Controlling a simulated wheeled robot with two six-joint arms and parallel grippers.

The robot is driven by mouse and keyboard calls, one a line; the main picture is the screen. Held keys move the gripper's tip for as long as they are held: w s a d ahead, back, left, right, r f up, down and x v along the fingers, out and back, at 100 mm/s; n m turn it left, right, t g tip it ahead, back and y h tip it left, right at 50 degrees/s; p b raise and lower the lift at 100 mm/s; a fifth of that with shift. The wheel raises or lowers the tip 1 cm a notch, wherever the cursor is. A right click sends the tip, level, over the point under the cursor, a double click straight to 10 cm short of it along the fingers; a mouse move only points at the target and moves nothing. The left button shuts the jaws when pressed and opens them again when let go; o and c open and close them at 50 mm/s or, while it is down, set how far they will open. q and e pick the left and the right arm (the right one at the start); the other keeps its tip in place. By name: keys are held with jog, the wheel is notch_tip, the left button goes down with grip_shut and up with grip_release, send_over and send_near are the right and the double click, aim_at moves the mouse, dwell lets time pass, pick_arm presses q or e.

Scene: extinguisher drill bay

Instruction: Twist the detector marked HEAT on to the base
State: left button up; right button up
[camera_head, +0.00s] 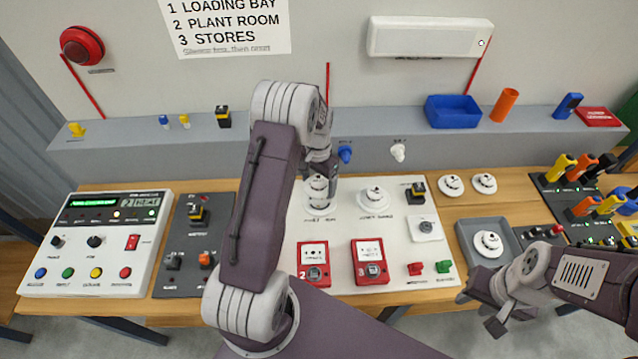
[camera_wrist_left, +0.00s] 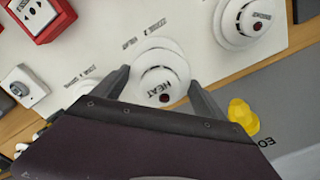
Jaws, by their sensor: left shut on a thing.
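The white round detector marked HEAT (camera_wrist_left: 161,85) sits between the fingers of my left gripper (camera_wrist_left: 163,88) in the left wrist view. My left gripper is shut on it. In the head view, this detector (camera_head: 318,185) is at the white round base (camera_head: 320,209) on the pale board. The base's rim shows past the detector. I cannot tell whether the two touch or whether the detector is seated. My right gripper (camera_head: 482,309) is empty and looks open, near the table's front right edge.
Another round unit (camera_head: 373,199) is on the board to the right. Red call points (camera_head: 313,264) (camera_head: 370,262) stand in front. A grey tray (camera_head: 463,235) holds a white round piece (camera_head: 488,244). A control panel (camera_head: 95,243) is at the left. My left arm hides part of the board.

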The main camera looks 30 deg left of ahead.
aim_at(320, 203)
pick_arm(q)
jog(key=shift+s+d, duration=0.1)
jog(key=shift+d, duration=0.2)
jog(key=shift+f+b, duration=0.4)
notch_tip(320, 203, down, 4)
jog(key=b, duration=0.3)
jog(key=shift+r, duration=0.2)
jog(key=shift+w+f+b, duration=0.2)
jog(key=shift+f+b, duration=0.25)
jog(key=shift+f, duration=0.1)
jog(key=shift+r, duration=0.1)
jog(key=shift+p, duration=0.45)
jog(key=shift+s+f+b, duration=0.1)
jog(key=shift+f+b, duration=0.4)
jog(key=shift+f, duration=0.25)
dwell(0.7)
